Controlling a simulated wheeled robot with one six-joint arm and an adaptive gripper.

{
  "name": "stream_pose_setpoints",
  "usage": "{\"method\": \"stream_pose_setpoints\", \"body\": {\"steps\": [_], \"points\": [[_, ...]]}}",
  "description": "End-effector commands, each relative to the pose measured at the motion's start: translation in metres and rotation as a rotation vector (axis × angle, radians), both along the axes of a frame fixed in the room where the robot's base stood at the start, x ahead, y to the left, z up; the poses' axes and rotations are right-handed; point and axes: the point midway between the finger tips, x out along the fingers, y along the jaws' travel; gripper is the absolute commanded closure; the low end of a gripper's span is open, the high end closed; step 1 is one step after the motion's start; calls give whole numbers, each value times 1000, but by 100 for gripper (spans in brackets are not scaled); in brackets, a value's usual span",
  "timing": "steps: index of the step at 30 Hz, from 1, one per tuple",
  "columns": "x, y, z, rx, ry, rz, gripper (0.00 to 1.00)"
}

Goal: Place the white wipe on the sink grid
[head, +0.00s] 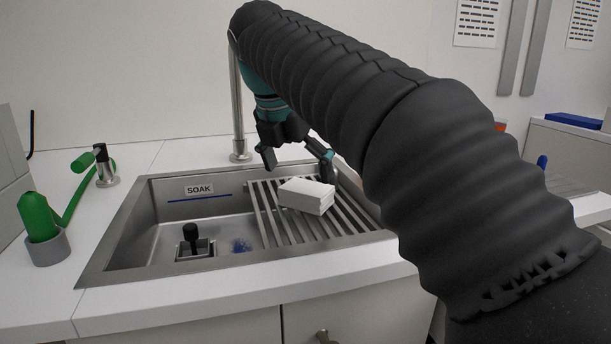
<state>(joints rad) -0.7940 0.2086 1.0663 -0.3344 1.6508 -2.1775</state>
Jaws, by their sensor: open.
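The white wipe (306,195), a folded white block, lies on the sink grid (268,226), towards the middle of its slats. The grid of grey slats covers the right part of the sink. My gripper (297,167) is open just behind and above the wipe, with its two fingers spread and pointing down. One finger is left of the wipe's far edge, the other near its right far side. I see no finger closed on the wipe. My arm hides part of the sink's right side.
The sink's left basin (205,222) holds a small square holder with a black-topped item (191,236) and a blue patch (241,245). A metal post (238,110) stands behind the sink. A green bottle (38,216) in a grey cup stands at left. The front counter is clear.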

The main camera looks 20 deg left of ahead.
Motion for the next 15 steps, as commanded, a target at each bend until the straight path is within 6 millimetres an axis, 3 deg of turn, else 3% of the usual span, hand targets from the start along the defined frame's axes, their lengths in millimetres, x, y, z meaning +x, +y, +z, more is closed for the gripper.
{"method": "stream_pose_setpoints", "body": {"steps": [15], "points": [[-88, 21, -1, 1, -1, 4, 0]]}}
